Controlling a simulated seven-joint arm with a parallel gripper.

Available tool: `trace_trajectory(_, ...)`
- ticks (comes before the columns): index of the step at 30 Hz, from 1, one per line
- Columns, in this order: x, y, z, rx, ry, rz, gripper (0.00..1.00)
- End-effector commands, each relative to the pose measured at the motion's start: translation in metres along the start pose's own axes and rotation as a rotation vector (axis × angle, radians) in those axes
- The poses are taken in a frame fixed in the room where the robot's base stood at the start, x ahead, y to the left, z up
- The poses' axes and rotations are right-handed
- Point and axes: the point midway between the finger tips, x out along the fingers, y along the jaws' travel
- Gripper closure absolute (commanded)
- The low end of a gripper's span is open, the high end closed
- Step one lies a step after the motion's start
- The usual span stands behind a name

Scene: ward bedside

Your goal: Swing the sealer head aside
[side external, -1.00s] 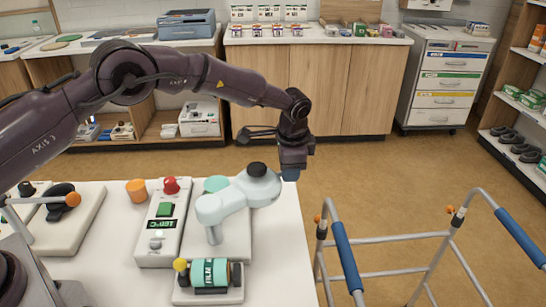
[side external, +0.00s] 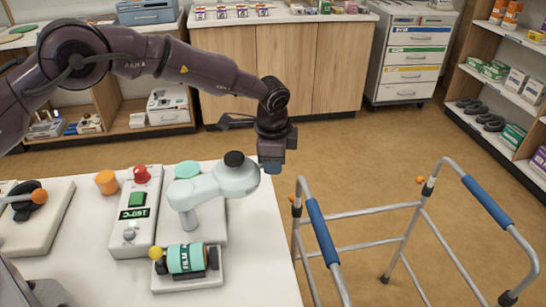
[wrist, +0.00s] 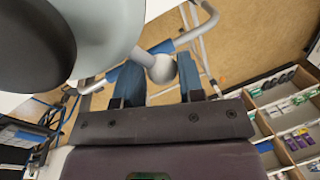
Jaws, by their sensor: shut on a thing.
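The sealer head (side external: 212,184) is a pale blue-grey arm on an upright post, with a black knob (side external: 234,158) on top of its outer end. It reaches right, toward the table's right edge, clear of the round green pad (side external: 187,168) behind it. My gripper (side external: 272,168) is at the head's outer end. In the wrist view, my blue fingers (wrist: 160,80) are shut on a pale ball-ended handle (wrist: 162,68) that sticks out from the head (wrist: 108,28). The handle is hidden behind the fingers in the side view.
On the white table stand a control box (side external: 138,210) with a red button, an orange cylinder (side external: 107,182) and a film roll (side external: 187,258) on its holder. A walking frame (side external: 322,235) stands just right of the table. Open floor lies behind.

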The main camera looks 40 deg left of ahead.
Motion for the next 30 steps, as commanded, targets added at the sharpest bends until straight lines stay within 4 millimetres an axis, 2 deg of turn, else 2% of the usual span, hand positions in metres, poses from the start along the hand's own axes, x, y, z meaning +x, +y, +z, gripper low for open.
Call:
trace_trajectory(1,-0.004,-0.002,-0.002,0.008,0.008,-0.010,1.00)
trace_trajectory(2,-0.004,-0.002,-0.002,0.007,0.009,-0.009,0.57)
trace_trajectory(3,-0.004,-0.002,-0.002,0.007,0.008,-0.009,0.48)
trace_trajectory(4,-0.003,-0.002,-0.002,0.006,0.007,-0.008,0.44)
trace_trajectory(12,-0.002,0.000,-0.001,0.003,0.003,-0.002,0.44)
trace_trajectory(16,-0.012,-0.001,-0.002,0.002,0.005,-0.003,0.44)
trace_trajectory(20,-0.035,-0.001,-0.002,0.002,0.006,-0.005,0.44)
trace_trajectory(30,-0.107,-0.001,-0.001,0.004,0.007,-0.006,0.44)
